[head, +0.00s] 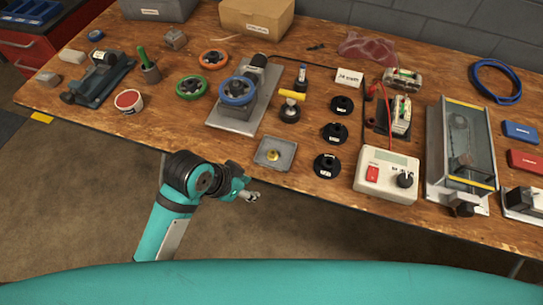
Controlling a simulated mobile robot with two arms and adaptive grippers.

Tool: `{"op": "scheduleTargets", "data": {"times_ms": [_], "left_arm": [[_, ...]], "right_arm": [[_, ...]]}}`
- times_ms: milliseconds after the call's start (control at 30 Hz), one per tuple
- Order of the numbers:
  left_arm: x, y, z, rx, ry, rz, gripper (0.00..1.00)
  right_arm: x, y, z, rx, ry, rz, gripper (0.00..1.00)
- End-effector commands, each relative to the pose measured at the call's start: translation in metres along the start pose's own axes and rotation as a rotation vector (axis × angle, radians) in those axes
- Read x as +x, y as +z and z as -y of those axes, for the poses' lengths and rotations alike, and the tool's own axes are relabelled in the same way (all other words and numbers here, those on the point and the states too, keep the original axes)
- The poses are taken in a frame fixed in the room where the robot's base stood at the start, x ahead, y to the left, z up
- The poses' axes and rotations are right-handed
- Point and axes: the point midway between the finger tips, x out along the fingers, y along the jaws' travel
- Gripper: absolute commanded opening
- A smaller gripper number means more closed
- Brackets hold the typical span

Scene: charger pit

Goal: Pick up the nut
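A small brass-coloured piece (273,155), which looks like the nut, sits in a shallow square grey tray (263,163) near the table's front edge. My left gripper (256,197) is in front of that edge, below the tray in the picture and apart from it. It is small and seen at an angle, so I cannot tell how far its fingers are apart. No object shows in it. My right gripper is not in view.
Black round pieces (330,166) stand right of the tray, with a white control box (387,174) beyond them. A blue handwheel (238,90) on a metal plate and a yellow-handled tool (291,104) stand behind. The wooden table (190,140) is bare to the tray's left.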

Motion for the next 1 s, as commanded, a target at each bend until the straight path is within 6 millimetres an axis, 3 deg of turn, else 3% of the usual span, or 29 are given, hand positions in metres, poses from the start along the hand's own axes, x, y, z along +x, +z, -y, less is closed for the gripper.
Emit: {"op": "scheduleTargets", "data": {"times_ms": [267, 500, 733, 1000], "left_arm": [[-0.003, -0.062, -0.014, 0.3, 0.091, -0.013, 0.32], [-0.023, -0.125, -0.024, 0.761, 0.176, 0.058, 0.32], [-0.065, -0.164, -0.001, 1.19, 0.222, 0.268, 0.32], [-0.104, -0.181, 0.027, 1.372, 0.251, 0.434, 0.32]], "right_arm": [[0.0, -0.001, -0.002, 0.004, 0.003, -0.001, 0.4], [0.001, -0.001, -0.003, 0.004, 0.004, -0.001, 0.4], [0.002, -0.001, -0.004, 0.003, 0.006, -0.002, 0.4], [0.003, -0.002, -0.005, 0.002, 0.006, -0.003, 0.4]]}}
